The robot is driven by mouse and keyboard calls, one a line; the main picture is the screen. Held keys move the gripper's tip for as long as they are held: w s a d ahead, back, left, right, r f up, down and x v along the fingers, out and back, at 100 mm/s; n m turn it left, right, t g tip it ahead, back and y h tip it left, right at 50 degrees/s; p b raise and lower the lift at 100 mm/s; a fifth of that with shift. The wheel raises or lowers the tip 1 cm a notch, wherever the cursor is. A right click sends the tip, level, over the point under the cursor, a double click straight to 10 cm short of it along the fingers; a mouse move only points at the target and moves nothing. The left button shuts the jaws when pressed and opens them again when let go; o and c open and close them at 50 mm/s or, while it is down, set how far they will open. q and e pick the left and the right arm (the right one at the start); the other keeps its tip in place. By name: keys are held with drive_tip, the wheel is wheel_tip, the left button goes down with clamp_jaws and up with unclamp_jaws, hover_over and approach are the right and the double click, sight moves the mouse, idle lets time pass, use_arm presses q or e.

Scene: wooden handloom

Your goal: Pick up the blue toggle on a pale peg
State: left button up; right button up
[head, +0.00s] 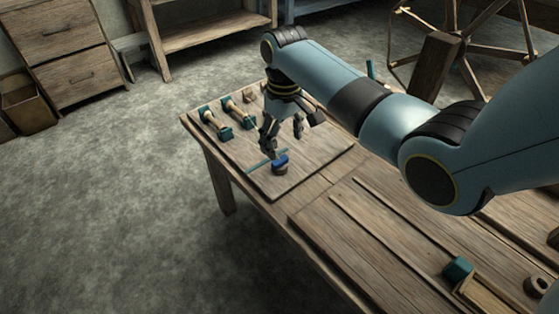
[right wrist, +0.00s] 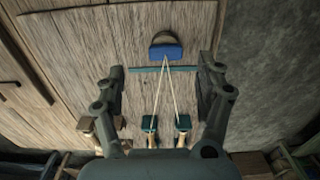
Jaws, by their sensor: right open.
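The blue toggle (head: 280,159) sits on a dark round base near the front corner of the wooden board in the head view. In the right wrist view the blue toggle (right wrist: 166,52) lies near the top, with the round base behind it. I cannot make out a pale peg; two pale cords run to the toggle. My right gripper (head: 283,138) is open and empty, fingers pointing down, just beyond the toggle. In the right wrist view its fingers (right wrist: 162,70) stand wide apart, and the toggle appears above the space between their tips. My left gripper is not in view.
A thin teal rod (right wrist: 150,69) lies beside the toggle, crossing under the cords. Two teal-ended spools (head: 214,124) (head: 239,113) stand on the board (head: 318,160). The table (head: 320,220) has long slats and another teal-ended piece (head: 458,268) at front right.

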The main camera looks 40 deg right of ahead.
sight(279, 160)
drive_tip(key=shift+f, duration=0.45)
drive_tip(key=f, duration=0.1)
drive_tip(key=f+b, duration=0.1)
drive_tip(key=f, duration=0.1)
drive_tip(key=f+b, duration=0.1)
drive_tip(key=f, duration=0.1)
drive_tip(key=shift+w+a+f, duration=0.25)
drive_tip(key=shift+a, duration=0.1)
drive_tip(key=shift+r, duration=0.15)
drive_tip(key=c, duration=0.9)
